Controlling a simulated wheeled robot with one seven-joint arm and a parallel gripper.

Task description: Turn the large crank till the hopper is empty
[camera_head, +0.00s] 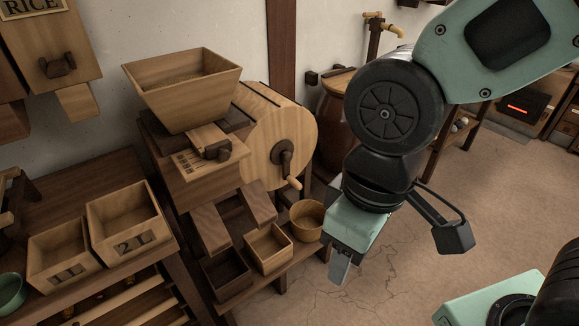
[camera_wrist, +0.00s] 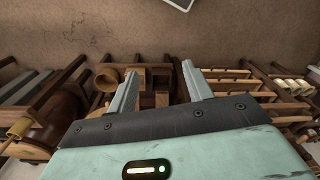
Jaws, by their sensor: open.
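A wooden mill with a round drum (camera_head: 262,128) stands left of centre in the head view. Its large crank (camera_head: 284,160) is a dark hub and arm with a pale wooden handle (camera_head: 294,183) hanging down to the lower right. The open hopper (camera_head: 182,88) sits on top of the mill; a thin layer of grain shows inside. My gripper (camera_head: 341,266) points down, right of and below the crank handle, apart from it. In the wrist view its two fingers (camera_wrist: 159,88) are spread with nothing between them. The crank cannot be made out in the wrist view.
Below the mill stand a dark box (camera_head: 226,272), a pale box (camera_head: 268,247) and a round wooden tub (camera_head: 308,218). Two marked measuring boxes (camera_head: 124,212) are on the left bench. A large barrel (camera_head: 334,113) stands behind my arm. Open floor (camera_head: 420,245) lies at right.

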